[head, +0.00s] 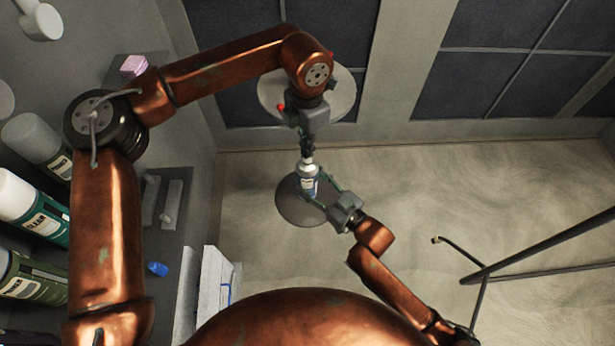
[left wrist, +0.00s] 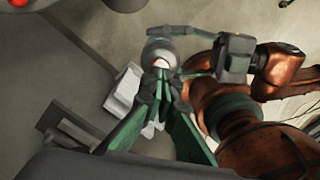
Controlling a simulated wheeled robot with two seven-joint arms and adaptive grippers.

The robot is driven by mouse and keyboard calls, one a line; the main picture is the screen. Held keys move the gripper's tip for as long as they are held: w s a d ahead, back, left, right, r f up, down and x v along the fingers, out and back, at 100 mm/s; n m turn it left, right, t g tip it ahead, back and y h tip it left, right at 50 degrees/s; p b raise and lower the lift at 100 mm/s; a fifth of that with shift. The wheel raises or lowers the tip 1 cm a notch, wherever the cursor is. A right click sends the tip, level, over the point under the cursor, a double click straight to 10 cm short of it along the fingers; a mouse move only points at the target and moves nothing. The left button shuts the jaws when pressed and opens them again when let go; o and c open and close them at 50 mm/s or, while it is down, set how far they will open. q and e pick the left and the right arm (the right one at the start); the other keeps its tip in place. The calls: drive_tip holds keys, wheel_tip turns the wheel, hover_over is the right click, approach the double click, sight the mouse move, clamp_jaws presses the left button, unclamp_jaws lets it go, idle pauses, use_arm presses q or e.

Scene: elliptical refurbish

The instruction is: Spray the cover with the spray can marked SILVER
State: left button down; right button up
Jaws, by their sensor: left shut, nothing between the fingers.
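A spray can (head: 309,184) with a white top and a blue-and-white label is held upright off the floor; its label is too small to read. My right gripper (head: 328,197) is around the can's body and appears shut on it; it also shows in the left wrist view (left wrist: 196,54). My left gripper (head: 307,155) is shut and empty, its fingertips at the can's top. The can's round top (left wrist: 162,50) is just beyond these fingertips in the left wrist view. A pale round disc (head: 341,92), possibly the cover, is partly hidden behind my left gripper.
A dark round base (head: 296,212) stands on the floor below the can. Several large cans, one a teal can (head: 40,222), line the left side. A blue cap (head: 157,269) and white panels (head: 212,285) are nearby. A dark metal frame (head: 530,245) stands at right.

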use_arm(q)
drive_tip(key=shift+f, duration=0.35)
idle(0.6)
drive_tip(key=shift+f, duration=1.05)
drive_tip(key=shift+r, duration=2.55)
wheel_tip(320, 180, up, 12)
